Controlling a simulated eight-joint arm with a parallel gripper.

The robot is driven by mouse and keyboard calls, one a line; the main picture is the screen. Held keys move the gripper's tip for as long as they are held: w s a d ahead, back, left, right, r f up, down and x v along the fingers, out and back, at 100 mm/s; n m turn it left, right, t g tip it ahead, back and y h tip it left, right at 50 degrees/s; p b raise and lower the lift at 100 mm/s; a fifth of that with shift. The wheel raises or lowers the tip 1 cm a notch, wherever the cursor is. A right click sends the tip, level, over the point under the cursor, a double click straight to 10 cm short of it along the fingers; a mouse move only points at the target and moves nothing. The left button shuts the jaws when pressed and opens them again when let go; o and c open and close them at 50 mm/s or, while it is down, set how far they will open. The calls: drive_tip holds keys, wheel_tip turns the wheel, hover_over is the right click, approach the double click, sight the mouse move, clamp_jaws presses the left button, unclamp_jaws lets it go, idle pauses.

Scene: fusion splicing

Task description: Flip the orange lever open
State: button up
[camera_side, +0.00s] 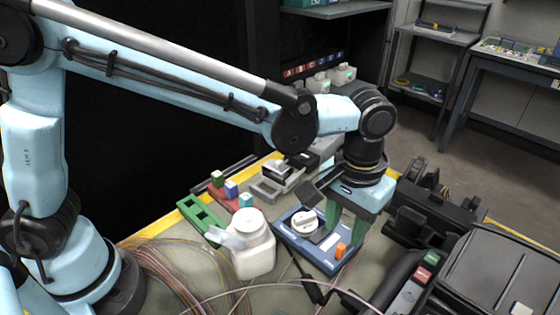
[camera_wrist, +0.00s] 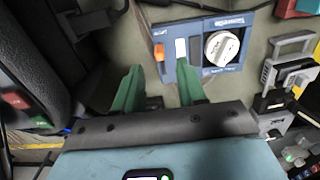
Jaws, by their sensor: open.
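The orange lever (camera_side: 340,250) is a small block at the front right end of a blue device (camera_side: 297,245) on the work table. It also shows in the wrist view as the orange lever (camera_wrist: 159,52), at the left end of the blue device (camera_wrist: 205,82). The device carries a white round dial (camera_side: 305,222), also a large white dial (camera_wrist: 221,48) in the wrist view. My gripper (camera_wrist: 160,70) has two green fingers spread apart with nothing between them. In the side view my gripper (camera_side: 346,230) points down over the device's right end, close to the lever. I cannot tell whether it touches.
A white bottle (camera_side: 252,248) stands left of the device, beside a green tray (camera_side: 203,218). A grey clamp fixture (camera_side: 278,180) is behind. Black equipment (camera_side: 430,215) stands to the right. Loose fibre cables (camera_side: 180,265) spread over the table's front left.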

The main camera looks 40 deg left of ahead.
sight(341, 245)
wheel_tip(341, 245, up, 7)
idle(0.3)
drive_tip(key=s+a+f+t, duration=0.1)
drive_tip(key=s+a+t, duration=0.1)
drive_tip(key=a, duration=1)
drive_tip(key=s+a+f+t, duration=0.2)
drive_tip(key=a+t, duration=0.3)
drive_tip(key=a, duration=0.7)
drive_tip(key=shift+s+a, duration=0.4)
drive_tip(key=shift+s, duration=0.35)
